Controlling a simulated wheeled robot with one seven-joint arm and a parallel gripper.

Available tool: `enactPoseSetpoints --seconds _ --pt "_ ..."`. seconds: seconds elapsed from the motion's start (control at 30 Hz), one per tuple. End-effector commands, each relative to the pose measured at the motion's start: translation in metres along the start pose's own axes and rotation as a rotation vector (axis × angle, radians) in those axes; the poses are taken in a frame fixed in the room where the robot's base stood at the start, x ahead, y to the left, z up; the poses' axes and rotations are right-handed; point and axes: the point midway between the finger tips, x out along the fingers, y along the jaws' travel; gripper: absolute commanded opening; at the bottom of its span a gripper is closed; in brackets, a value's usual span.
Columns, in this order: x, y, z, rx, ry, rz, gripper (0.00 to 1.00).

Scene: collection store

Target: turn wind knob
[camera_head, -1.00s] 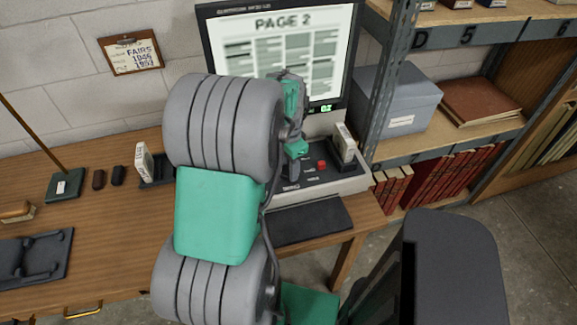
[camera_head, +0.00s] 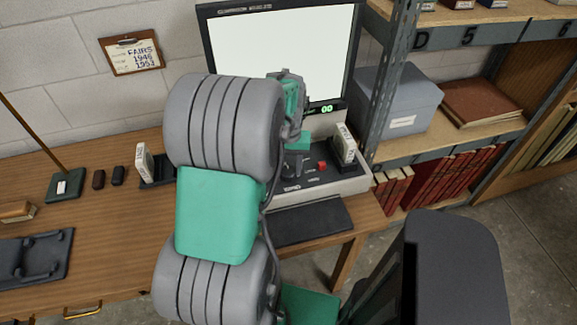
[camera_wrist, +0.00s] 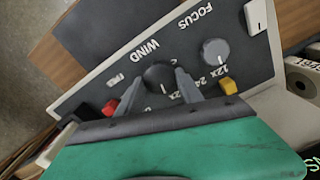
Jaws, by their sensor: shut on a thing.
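The dark round wind knob (camera_wrist: 160,78) sits on the reader's dark control panel (camera_wrist: 105,75), beside the WIND label. In the wrist view my gripper (camera_wrist: 160,84) has one finger on each side of the knob and is shut on it. In the head view my gripper (camera_head: 293,165) is low over the panel, and my arm hides part of it; the knob cannot be made out there. The reader's screen (camera_head: 300,50) is blank white, and the small green counter (camera_head: 327,109) below it reads 00.
A grey focus knob (camera_wrist: 215,52), a yellow button (camera_wrist: 228,86) and a red button (camera_wrist: 110,107) are close to my fingers. A white film box (camera_head: 345,144) stands at the panel's right. Metal shelving (camera_head: 392,80) rises just to the right.

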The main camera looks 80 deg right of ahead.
Motion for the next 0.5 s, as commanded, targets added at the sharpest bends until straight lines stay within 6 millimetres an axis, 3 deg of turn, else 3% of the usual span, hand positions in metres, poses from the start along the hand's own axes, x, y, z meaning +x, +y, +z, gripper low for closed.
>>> enactPoseSetpoints --seconds 0.5 --pt "-0.0018 -0.0015 -0.0020 -0.188 0.006 0.000 0.03"
